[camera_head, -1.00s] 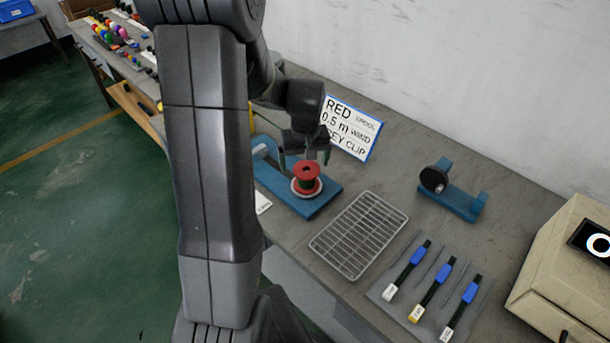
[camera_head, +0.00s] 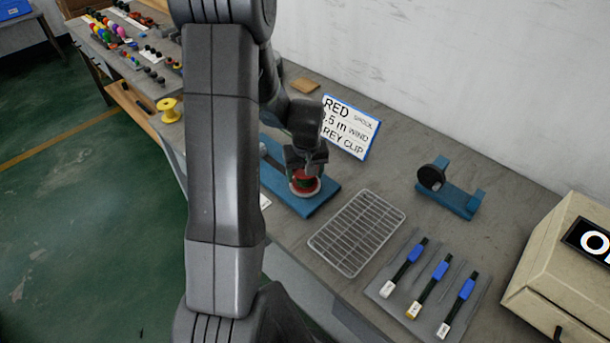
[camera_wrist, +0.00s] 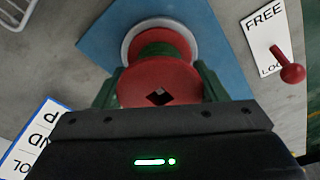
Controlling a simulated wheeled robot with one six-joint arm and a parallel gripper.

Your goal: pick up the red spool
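The red spool (camera_wrist: 160,82) has red end flanges and a dark green middle. It stands on a pale round disc (camera_wrist: 132,40) of a blue stand, and in the head view the spool (camera_head: 304,185) shows below my gripper (camera_head: 304,170). In the wrist view my gripper (camera_wrist: 160,78) has a dark green finger on each side of the upper flange, very close to its edges. I cannot tell whether the fingers press on the spool. The spool looks upright and still on its stand.
A sign reading RED (camera_head: 349,127) stands behind the stand. A wire rack (camera_head: 357,232), a tray of blue-marked tools (camera_head: 428,290), another blue stand (camera_head: 450,190) and a beige box (camera_head: 560,265) are to the right. A FREE label and a red knob (camera_wrist: 292,73) lie beside the stand.

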